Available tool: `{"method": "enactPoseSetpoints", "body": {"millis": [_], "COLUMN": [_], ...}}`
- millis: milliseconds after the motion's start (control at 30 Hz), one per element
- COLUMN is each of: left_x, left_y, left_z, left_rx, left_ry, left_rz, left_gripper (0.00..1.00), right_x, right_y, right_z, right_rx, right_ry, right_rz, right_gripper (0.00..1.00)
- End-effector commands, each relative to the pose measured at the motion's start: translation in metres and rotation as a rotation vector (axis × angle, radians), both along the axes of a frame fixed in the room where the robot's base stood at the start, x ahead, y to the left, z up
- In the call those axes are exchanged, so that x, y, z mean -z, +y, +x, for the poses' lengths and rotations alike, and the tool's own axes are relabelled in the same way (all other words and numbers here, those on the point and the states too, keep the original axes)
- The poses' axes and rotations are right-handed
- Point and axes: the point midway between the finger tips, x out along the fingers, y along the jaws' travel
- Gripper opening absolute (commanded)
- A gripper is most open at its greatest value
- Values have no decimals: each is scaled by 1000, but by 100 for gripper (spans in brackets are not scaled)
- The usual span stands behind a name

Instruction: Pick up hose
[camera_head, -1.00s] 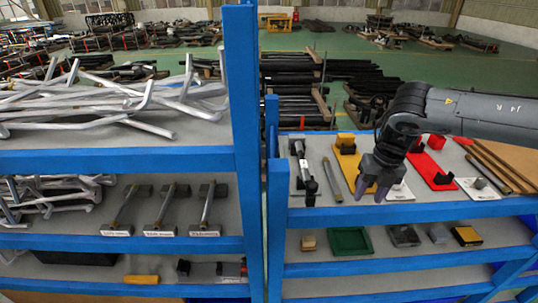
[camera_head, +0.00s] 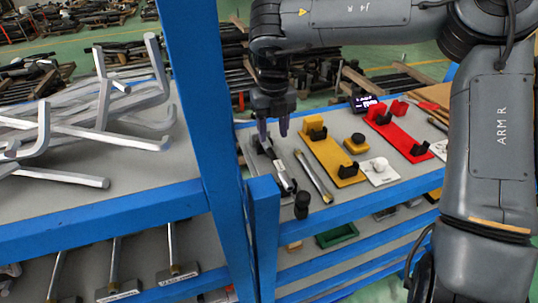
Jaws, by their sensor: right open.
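No thing is plainly recognisable as a hose; I cannot tell which item it is. A slim grey rod with brass-coloured ends (camera_head: 314,177) lies on the right-hand shelf. Left of it lies a longer black and silver tool (camera_head: 284,178), with a black knob-like end (camera_head: 301,206) near the shelf's front edge. My right gripper (camera_head: 272,133) points down with its fingers apart, over the far end of this tool and partly hiding it. Whether the fingers touch it is unclear. My left gripper is out of view.
Right of the rod are a yellow plate (camera_head: 325,148) and a red plate (camera_head: 405,138) with black brackets, and a small white plate (camera_head: 387,179). A blue post (camera_head: 208,110) stands left of my gripper. Bent silver tubes (camera_head: 60,181) fill the left shelf.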

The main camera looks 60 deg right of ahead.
Motion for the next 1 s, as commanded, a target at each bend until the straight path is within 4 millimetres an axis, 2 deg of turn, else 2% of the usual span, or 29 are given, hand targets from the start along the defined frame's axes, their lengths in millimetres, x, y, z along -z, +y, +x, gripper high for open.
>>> {"method": "enactPoseSetpoints", "body": {"millis": [133,367,700,1000], "left_x": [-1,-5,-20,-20], "left_y": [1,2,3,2], "left_z": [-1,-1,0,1], "left_rx": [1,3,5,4], "left_ry": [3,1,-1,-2], "left_rz": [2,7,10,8], "left_gripper": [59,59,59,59], "right_x": [16,27,67,74], "right_y": [0,0,0,0], "right_z": [0,-1,-4,-4], "right_rx": [-2,0,1,0], "right_ry": [1,1,0,-2], "right_rz": [2,2,3,1], "right_gripper": [47,47,47,47]}}
